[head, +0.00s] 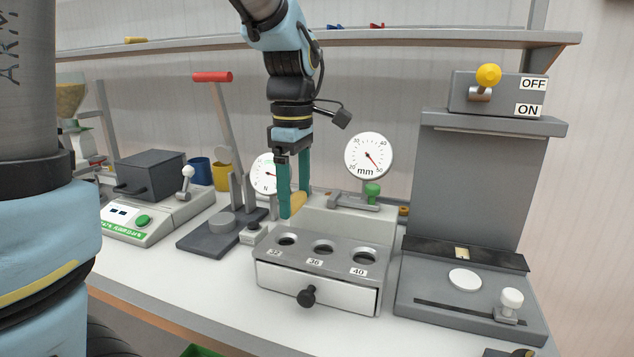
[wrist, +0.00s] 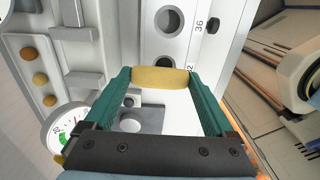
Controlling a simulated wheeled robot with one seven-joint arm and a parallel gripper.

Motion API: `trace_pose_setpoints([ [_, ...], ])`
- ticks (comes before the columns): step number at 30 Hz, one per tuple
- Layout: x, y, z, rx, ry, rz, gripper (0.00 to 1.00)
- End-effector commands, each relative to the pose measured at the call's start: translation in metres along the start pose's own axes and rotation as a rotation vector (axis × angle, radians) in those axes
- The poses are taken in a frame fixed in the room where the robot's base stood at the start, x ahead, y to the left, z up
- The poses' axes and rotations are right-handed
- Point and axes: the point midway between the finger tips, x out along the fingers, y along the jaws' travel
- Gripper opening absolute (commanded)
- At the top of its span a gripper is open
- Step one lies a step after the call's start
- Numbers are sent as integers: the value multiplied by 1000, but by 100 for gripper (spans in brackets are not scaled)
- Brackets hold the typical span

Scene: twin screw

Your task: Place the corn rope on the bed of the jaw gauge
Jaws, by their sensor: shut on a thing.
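The corn rope (head: 298,203) is a short yellow piece. My gripper (head: 291,207) is shut on it and holds it up behind the block with the numbered holes. In the wrist view the corn rope (wrist: 160,77) spans crosswise between the two green fingers. The jaw gauge (head: 350,201) stands to the right of my gripper, with a white mm dial (head: 369,156) and a green knob (head: 372,192). Its grey jaws also show in the wrist view (wrist: 84,42) at the upper left, apart from the corn rope. The gauge's bed is partly hidden behind the block in the head view.
The holed block (head: 318,265), marked 32, 36 and 40, has a drawer in front. A lever press (head: 220,225) with an N dial (head: 266,174) stands to the left. A tall grey machine (head: 480,190) stands to the right. A shelf (head: 430,41) runs above.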

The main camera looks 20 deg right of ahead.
Motion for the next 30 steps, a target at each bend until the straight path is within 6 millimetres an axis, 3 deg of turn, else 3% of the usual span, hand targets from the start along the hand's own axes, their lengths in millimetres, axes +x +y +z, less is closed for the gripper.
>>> trace_pose_setpoints([
  [6, -3, 58, 0, -1, 1, -2, 62],
  [12, -2, 100, 0, -1, 0, 0, 62],
  [20, -2, 123, 0, -1, 0, 1, 62],
  [30, 35, 123, 0, -1, 0, 0, 62],
])
